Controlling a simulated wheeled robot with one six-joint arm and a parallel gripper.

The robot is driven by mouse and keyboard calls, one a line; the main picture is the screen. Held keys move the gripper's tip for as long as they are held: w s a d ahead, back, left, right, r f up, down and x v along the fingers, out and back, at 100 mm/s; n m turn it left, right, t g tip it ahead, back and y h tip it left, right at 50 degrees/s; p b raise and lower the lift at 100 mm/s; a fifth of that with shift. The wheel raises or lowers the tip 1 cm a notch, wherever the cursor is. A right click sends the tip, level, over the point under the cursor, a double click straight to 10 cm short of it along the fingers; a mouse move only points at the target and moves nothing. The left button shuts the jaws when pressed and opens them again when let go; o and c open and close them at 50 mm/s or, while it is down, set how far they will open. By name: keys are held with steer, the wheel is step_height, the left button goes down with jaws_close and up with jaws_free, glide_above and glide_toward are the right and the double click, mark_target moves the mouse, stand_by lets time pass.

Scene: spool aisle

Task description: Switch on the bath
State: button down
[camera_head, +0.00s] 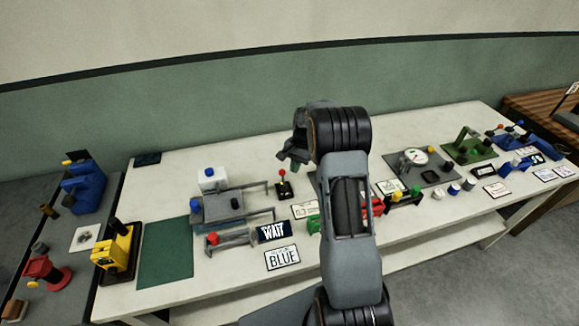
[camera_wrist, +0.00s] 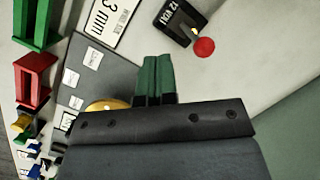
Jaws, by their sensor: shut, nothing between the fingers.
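A small lever switch with a red ball knob (camera_head: 282,172) stands on a dark base near the middle of the white table. The wrist view shows a red ball (camera_wrist: 204,47) beside a black labelled base (camera_wrist: 175,22) with a yellow spot. My gripper (camera_head: 292,158) is up at the lever's right in the head view. Its green fingers (camera_wrist: 157,78) are together and empty, apart from the red ball.
Signs reading WAIT (camera_head: 272,232) and BLUE (camera_head: 282,257) lie near the front. A green mat (camera_head: 165,250) and a yellow device (camera_head: 115,250) are at the left. A dial gauge (camera_head: 414,157), a green frame (camera_head: 468,143) and several small parts fill the right side. A green wall stands behind.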

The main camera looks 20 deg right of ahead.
steer(key=w+d+r+b, duration=0.2)
steer(key=w+d+r, duration=0.1)
steer(key=r, duration=0.6)
steer(key=shift+w, duration=0.45)
steer(key=shift+f, duration=0.1)
